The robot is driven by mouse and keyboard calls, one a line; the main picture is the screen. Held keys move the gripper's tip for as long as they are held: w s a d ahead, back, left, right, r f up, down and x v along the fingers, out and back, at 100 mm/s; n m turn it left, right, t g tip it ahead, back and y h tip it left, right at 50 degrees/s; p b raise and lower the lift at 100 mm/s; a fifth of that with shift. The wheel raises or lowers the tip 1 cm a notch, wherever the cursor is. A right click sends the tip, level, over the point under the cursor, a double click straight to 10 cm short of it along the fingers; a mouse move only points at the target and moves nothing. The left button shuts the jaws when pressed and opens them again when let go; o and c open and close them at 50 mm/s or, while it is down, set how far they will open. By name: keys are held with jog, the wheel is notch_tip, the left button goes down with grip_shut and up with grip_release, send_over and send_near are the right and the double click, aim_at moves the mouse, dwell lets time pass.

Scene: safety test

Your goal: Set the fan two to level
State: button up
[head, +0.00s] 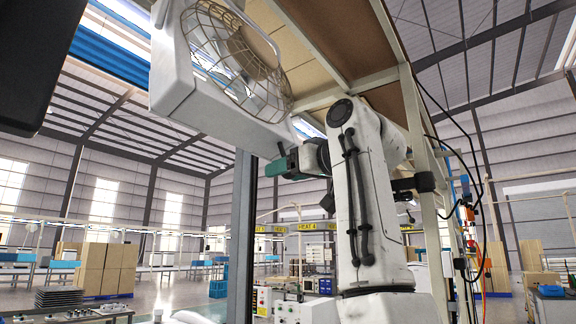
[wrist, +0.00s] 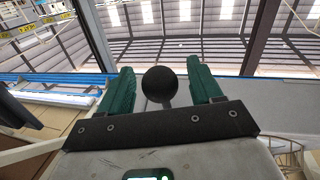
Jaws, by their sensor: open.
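A white fan housing (head: 175,75) with a round wire guard (head: 245,60) hangs tilted at the upper middle of the head view. Part of a wire guard also shows at the lower right of the wrist view (wrist: 288,157). No label tells me which fan this is. My gripper (head: 280,165), with teal fingers, is just below the housing's lower edge. In the wrist view the fingers stand apart, and a black round knob (wrist: 160,84) shows between them. I cannot tell whether the fingers touch it. The knob's mount is hidden.
A pale metal frame with brown panels (head: 375,50) stands above and right of my arm. A grey post (head: 243,220) stands left of it. Cables (head: 470,190) hang at the right. Cardboard boxes (head: 105,268) and benches stand farther back on open floor.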

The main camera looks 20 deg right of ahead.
jog(key=shift+c, duration=0.4)
grip_shut()
dwell(0.4)
